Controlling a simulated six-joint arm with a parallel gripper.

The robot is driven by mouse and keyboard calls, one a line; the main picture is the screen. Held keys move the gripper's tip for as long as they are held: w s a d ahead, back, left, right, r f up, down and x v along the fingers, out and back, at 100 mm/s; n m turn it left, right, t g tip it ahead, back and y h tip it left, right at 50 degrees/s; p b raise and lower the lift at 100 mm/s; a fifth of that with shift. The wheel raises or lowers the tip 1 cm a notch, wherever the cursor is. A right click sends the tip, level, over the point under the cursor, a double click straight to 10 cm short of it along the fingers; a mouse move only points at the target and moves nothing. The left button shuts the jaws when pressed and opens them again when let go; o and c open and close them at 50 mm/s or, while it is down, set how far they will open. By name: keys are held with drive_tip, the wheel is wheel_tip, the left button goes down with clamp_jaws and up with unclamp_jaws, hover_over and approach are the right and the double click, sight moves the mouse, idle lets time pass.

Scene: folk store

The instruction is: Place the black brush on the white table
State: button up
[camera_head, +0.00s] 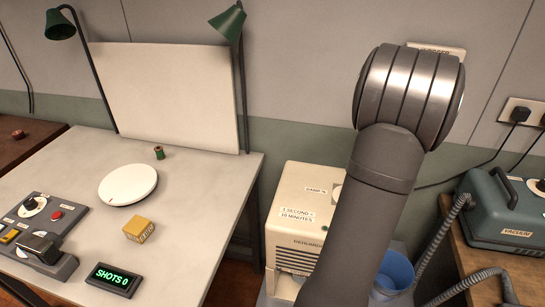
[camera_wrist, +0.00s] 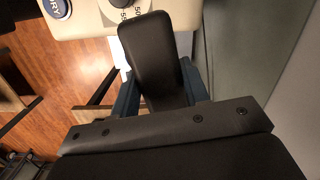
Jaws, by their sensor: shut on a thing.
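My gripper (camera_wrist: 160,88) shows in the wrist view with its fingers shut on the black brush (camera_wrist: 153,52). The brush appears as a dark, rounded block sticking out past the fingers. Its bristles cannot be made out. The head view shows my arm, but the gripper and brush are hidden there. The white table (camera_head: 184,206) stands at the left in the head view, apart from my arm.
On the table are a round white disc (camera_head: 128,184), a yellow box (camera_head: 139,229), a SHOTS display (camera_head: 113,280), a control panel (camera_head: 45,228), a small green spool (camera_head: 159,152) and a white backboard (camera_head: 170,95) with green lamps. A cream machine (camera_head: 300,215) stands beside the table.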

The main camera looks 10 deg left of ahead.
drive_tip(key=a+n, duration=0.4)
drive_tip(key=a, duration=0.9)
drive_tip(key=n+g+h, duration=0.1)
drive_tip(key=n, duration=1.1)
hover_over(200, 214)
drive_tip(key=f, duration=1.2)
drive_tip(key=shift+w+f, duration=0.2)
drive_tip(key=shift+f, duration=2.15)
